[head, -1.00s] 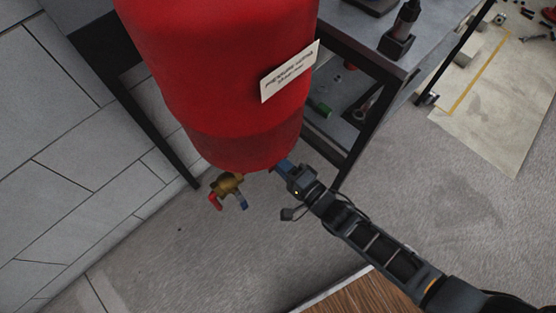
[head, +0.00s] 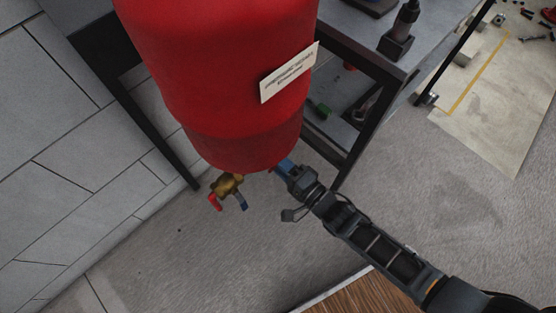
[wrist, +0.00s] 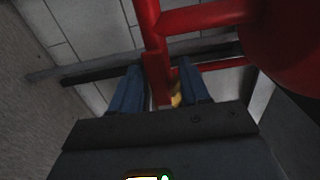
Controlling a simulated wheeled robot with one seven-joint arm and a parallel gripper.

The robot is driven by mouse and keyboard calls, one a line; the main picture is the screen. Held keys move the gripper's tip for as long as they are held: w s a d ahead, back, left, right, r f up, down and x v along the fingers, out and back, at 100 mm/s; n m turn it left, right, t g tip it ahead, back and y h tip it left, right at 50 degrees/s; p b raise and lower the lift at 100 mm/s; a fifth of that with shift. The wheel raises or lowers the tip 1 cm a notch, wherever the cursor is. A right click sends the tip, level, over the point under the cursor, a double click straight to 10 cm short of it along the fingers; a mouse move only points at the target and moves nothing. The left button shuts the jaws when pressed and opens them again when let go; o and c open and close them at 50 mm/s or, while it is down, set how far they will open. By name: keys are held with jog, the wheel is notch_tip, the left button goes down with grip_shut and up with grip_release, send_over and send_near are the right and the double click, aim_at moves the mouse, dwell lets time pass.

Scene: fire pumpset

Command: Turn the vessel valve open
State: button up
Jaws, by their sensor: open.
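The red pressure vessel (head: 225,90) with a white label fills the upper middle of the head view. The brass vessel valve (head: 229,185) hangs under its lower end, with a red handle (head: 215,202) at left and a blue part (head: 242,202) at right. My gripper (head: 283,166) is at the vessel's lower right edge, to the right of the valve and apart from it in that view. In the wrist view its two blue fingers (wrist: 157,78) are spread. A red upright bar and a small brass-yellow bit (wrist: 176,97) show between them; most of the valve is hidden there.
Red bars (wrist: 205,17) cross the wrist view beside the vessel. A black-framed bench (head: 365,125) with tools stands right of the vessel. A tiled wall (head: 60,150) is at left. A wooden surface (head: 365,295) is at the bottom. Grey floor below the valve is clear.

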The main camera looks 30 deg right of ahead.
jog(key=v, duration=0.7)
jog(key=shift+s+p, duration=0.25)
jog(key=shift+p, duration=0.15)
jog(key=shift+d, duration=0.1)
jog(key=s+d+r+n+g+h, duration=0.1)
jog(key=s+d+r+n+h, duration=0.15)
jog(key=s+r+n, duration=0.45)
jog(key=s+d+r+n+g+h, duration=0.1)
jog(key=s+d+r+n, duration=0.25)
jog(key=s+r, duration=0.7)
jog(key=s+a+r+n+h+p, duration=0.1)
jog(key=s+r+n+p, duration=0.1)
jog(key=r+p, duration=0.6)
jog(key=s+a+r+n+h+p, duration=0.1)
jog(key=r+p, duration=0.6)
jog(key=r, duration=1.1)
jog(key=s+n, duration=0.1)
jog(key=s, duration=0.1)
jog(key=shift+s+a+p, duration=0.2)
jog(key=shift+s+p, duration=0.1)
jog(key=shift+p, duration=0.05)
jog(key=shift+r, duration=0.15)
